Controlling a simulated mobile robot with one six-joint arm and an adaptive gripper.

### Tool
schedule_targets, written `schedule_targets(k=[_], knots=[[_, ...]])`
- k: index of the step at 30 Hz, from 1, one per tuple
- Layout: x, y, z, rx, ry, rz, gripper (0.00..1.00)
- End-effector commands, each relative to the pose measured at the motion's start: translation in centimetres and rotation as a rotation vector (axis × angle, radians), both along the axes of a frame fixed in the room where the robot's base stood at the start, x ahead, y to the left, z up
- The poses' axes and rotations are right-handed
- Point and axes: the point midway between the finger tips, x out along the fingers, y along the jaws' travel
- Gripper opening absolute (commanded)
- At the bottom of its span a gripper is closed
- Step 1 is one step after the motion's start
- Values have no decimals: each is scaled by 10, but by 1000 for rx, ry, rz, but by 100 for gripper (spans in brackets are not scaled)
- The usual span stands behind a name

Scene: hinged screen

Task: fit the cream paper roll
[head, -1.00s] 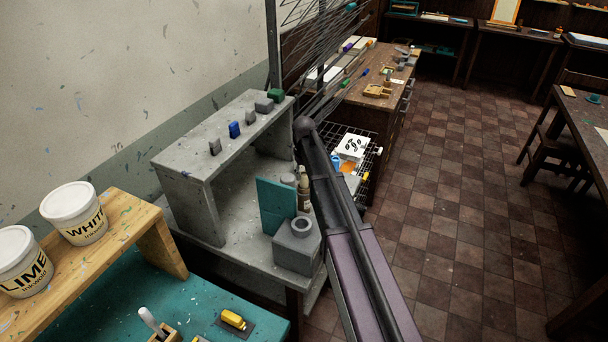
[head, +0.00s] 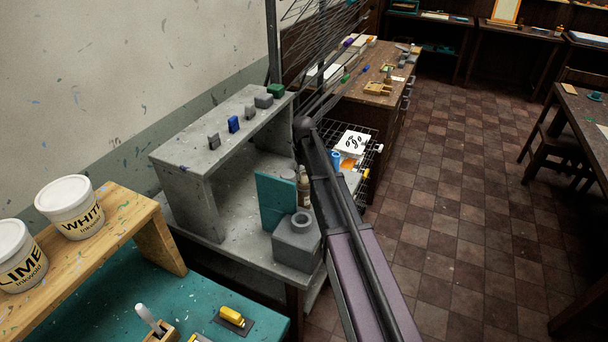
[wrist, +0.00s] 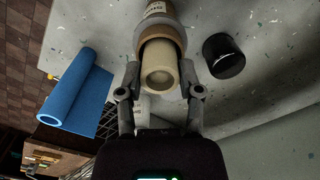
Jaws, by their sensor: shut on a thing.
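In the wrist view my gripper (wrist: 159,85) has its fingers closed on either side of a cream cylinder, which I take to be the cream paper roll (wrist: 160,58). One round end with a ring-shaped recess faces the camera. Its far end meets or overlaps a tan, labelled bottle-like thing (wrist: 158,12); I cannot tell whether they touch. In the head view my gripper is hidden by my arm.
A blue roll (wrist: 75,92) lies left in the wrist view, a dark cylinder (wrist: 223,56) right. In the head view a grey block with a round collar (head: 297,244) and a teal panel (head: 276,203) stand on a grey bench. A wire rack (head: 368,153) lies beyond.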

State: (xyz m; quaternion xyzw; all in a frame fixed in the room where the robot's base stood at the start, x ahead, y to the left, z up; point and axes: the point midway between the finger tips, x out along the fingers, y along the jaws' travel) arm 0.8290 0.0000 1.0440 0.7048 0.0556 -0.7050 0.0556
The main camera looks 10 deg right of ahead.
Motion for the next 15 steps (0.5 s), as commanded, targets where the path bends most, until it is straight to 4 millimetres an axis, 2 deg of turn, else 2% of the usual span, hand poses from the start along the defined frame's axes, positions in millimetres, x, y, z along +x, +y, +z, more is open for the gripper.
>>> schedule_targets(k=[11,12,15], knots=[[0,0,0,0,0,0,0],[0,0,0,0,0,0,59],[0,0,0,0,0,0,87]])
